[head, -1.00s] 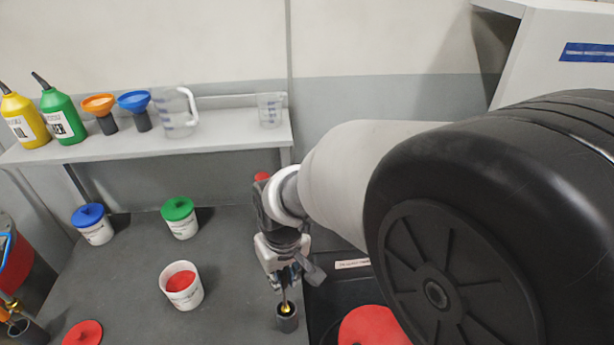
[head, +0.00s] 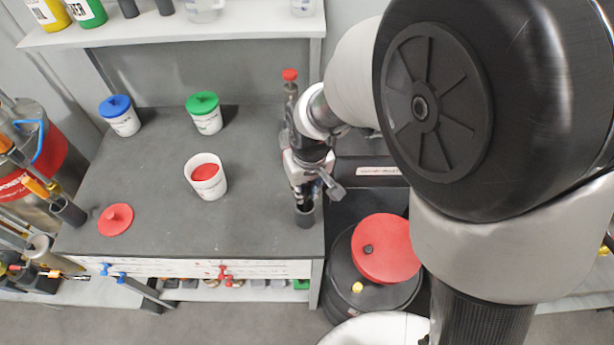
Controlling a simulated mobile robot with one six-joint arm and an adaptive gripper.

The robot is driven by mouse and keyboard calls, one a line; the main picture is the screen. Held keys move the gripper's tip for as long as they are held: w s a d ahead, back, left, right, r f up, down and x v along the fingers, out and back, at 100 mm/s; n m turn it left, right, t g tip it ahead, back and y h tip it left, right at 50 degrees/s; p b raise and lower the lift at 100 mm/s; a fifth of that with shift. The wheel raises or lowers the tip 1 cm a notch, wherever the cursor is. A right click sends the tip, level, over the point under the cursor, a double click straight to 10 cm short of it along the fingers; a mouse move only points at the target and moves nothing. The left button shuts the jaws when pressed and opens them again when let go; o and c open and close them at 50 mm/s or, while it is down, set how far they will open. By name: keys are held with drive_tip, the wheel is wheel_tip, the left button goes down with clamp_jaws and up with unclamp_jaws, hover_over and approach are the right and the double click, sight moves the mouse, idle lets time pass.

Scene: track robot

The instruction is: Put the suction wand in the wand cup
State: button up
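My gripper (head: 304,192) points down, just above a small dark grey cup (head: 305,217) at the table's right front edge. The fingers look closed around the suction wand, whose lower end runs into this cup. The fingers and the cup wall hide most of the wand, so its depth in the cup cannot be seen. A dark upright piece with a red top (head: 290,75) rises behind my gripper; whether it belongs to the wand is unclear.
On the grey table (head: 145,175) are a white bucket (head: 220,185), blue-lidded (head: 126,124) and green-lidded (head: 208,122) pots, and a loose red lid (head: 115,220). A black drum with a red disc (head: 385,248) stands to the right. Another dark cup (head: 68,212) is at left.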

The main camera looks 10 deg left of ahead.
drive_tip(key=o, duration=0.4)
drive_tip(key=shift+r, duration=0.1)
wheel_tip(320, 180, up, 11)
drive_tip(key=s+d+p, duration=0.1)
drive_tip(key=p, duration=0.2)
drive_tip(key=s+d+r+m+t, duration=0.1)
drive_tip(key=s+d+r+m, duration=0.25)
drive_tip(key=d+r, duration=0.75)
drive_tip(key=s+d+m+t+h, duration=0.1)
drive_tip(key=s+d+m+t, duration=0.1)
drive_tip(key=s+d, duration=0.8)
drive_tip(key=shift+s+d+m, duration=0.15)
drive_tip(key=shift+d+m, duration=0.7)
drive_tip(key=shift+d, duration=0.1)
